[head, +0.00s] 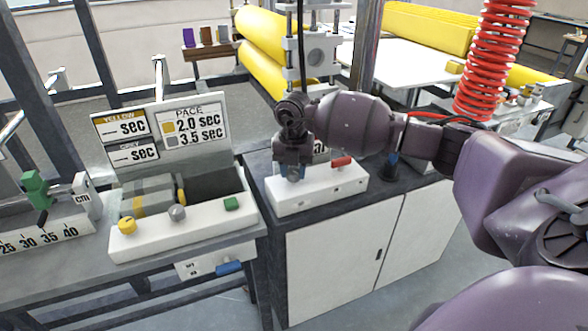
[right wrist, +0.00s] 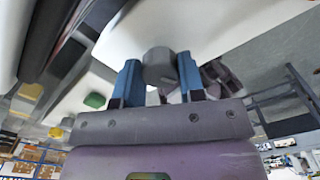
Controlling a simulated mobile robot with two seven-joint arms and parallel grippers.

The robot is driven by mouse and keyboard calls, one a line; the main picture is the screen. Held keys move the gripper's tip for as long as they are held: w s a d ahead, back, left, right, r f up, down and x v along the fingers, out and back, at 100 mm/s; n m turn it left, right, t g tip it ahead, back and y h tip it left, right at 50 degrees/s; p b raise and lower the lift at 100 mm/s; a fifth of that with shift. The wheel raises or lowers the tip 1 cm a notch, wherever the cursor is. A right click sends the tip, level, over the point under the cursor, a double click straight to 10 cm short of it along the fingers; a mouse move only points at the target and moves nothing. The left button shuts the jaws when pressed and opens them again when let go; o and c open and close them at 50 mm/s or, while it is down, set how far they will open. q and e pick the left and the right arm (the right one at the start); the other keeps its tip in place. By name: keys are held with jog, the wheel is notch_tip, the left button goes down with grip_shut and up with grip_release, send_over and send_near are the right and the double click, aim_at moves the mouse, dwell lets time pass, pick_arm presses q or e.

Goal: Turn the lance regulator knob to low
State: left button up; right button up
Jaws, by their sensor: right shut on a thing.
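The white regulator box (head: 318,194) stands on the dark top of a white cabinet. Its gauge label is mostly hidden behind my right arm. My right gripper (head: 292,174) points down at the left part of the box and hides the knob in the head view. In the right wrist view the grey round regulator knob (right wrist: 158,65) sits between the two blue fingers of my right gripper (right wrist: 160,78), which is shut on it. The knob's pointer and setting marks cannot be made out. My left gripper is not in view.
A red handle (head: 342,162) is on the box, right of my gripper. To the left stands a white console (head: 185,228) with a yellow knob, a grey knob and a green button. A red coiled hose (head: 492,60) hangs at the upper right.

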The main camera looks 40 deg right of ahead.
jog(key=n, duration=0.2)
jog(key=shift+n, duration=0.4)
jog(key=n, duration=0.4)
jog(key=shift+n, duration=0.3)
jog(key=n+b, duration=0.1)
jog(key=n, duration=0.6)
jog(key=n+b, duration=0.1)
jog(key=n, duration=0.3)
jog(key=shift+n, duration=0.4)
jog(key=n+b, duration=0.1)
jog(key=n, duration=0.2)
jog(key=shift+n, duration=0.3)
jog(key=n+b, duration=0.1)
jog(key=n, duration=0.3)
jog(key=shift+n+b, duration=0.4)
jog(key=shift+n, duration=1.4)
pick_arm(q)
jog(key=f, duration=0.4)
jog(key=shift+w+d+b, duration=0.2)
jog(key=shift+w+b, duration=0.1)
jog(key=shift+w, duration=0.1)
pick_arm(e)
jog(key=shift+n, duration=0.3)
jog(key=shift+r, duration=0.1)
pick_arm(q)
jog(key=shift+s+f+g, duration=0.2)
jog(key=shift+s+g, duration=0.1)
